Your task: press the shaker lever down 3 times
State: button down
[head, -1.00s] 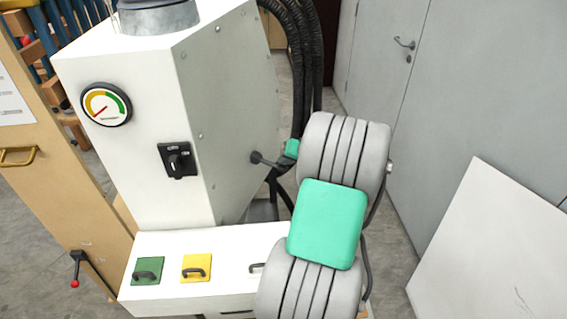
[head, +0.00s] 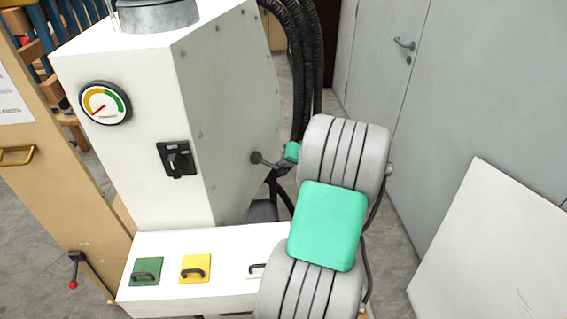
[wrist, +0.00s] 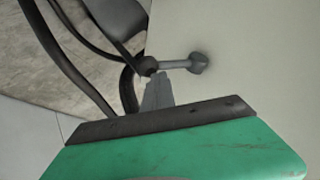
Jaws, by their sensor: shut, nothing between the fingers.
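The shaker lever (head: 266,161) sticks out from the right side wall of the white machine. Its grey rod and round pivot show in the wrist view (wrist: 197,63), with a dark knob at the free end. My gripper (wrist: 156,80) is shut and empty, its fingertips right at the knob. They look close to or touching it; I cannot tell which. In the head view my gripper is small and mostly hidden behind my arm, next to the lever's outer end.
The white machine (head: 125,165) carries a gauge (head: 105,103) and a black rotary switch (head: 177,159). Its low front box has a green handled panel (head: 145,271) and a yellow one (head: 195,268). Black hoses (head: 300,70) run behind. A white board (head: 490,250) leans at right.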

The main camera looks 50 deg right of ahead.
jog(key=shift+f+b, duration=0.3)
jog(key=shift+f, duration=0.25)
dwell(0.6)
jog(key=shift+r+p, duration=1.55)
jog(key=shift+r, duration=1)
notch_tip(320, 180, up, 5)
jog(key=p, duration=0.3)
dwell(1.2)
